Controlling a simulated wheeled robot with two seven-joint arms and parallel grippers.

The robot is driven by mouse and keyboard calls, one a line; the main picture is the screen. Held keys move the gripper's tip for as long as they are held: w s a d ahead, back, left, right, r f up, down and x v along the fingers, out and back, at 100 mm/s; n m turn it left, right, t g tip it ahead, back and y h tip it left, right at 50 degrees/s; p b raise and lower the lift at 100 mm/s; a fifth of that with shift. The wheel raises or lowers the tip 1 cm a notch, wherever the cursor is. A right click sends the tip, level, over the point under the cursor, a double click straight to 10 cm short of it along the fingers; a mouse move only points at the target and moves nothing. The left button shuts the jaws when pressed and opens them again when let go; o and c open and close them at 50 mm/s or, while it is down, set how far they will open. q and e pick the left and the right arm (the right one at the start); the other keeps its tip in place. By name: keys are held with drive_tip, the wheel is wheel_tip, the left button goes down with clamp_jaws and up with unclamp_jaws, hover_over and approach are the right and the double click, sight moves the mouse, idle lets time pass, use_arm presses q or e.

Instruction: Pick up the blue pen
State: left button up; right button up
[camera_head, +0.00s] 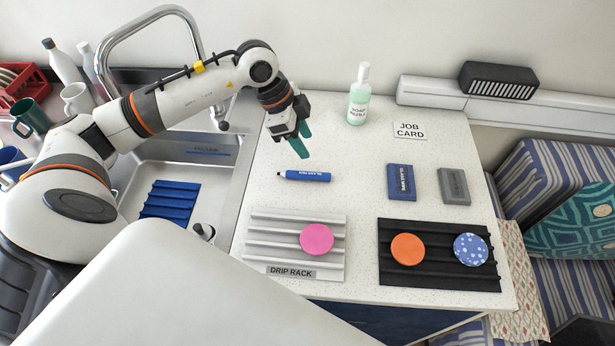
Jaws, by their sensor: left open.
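The blue pen (304,176) lies flat on the speckled white counter (345,195), its dark tip pointing left. My left gripper (302,142), with teal fingers, is open and empty above and slightly behind the pen. It does not appear to touch the pen. My left arm comes in from the left over the sink. My right gripper is not in view.
A grey drip rack (285,230) with a pink disc (317,239) lies in front of the pen. A black rack (440,278) holds orange and spotted blue discs. Blue (401,182) and grey (454,186) blocks, a soap bottle (359,100) and a job card (409,130) stand further right.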

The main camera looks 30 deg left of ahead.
use_arm(q)
drive_tip(key=p, duration=0.2)
hover_over(321, 174)
drive_tip(key=a, duration=0.2)
drive_tip(key=f, duration=0.5)
drive_tip(key=shift+s+f, duration=0.2)
drive_tip(key=shift+s, duration=0.2)
drive_tip(key=p+x, duration=0.1)
drive_tip(key=x, duration=0.4)
drive_tip(key=shift+s+p, duration=0.2)
drive_tip(key=shift+p, duration=0.2)
drive_tip(key=shift+f, duration=0.3)
clamp_jaws()
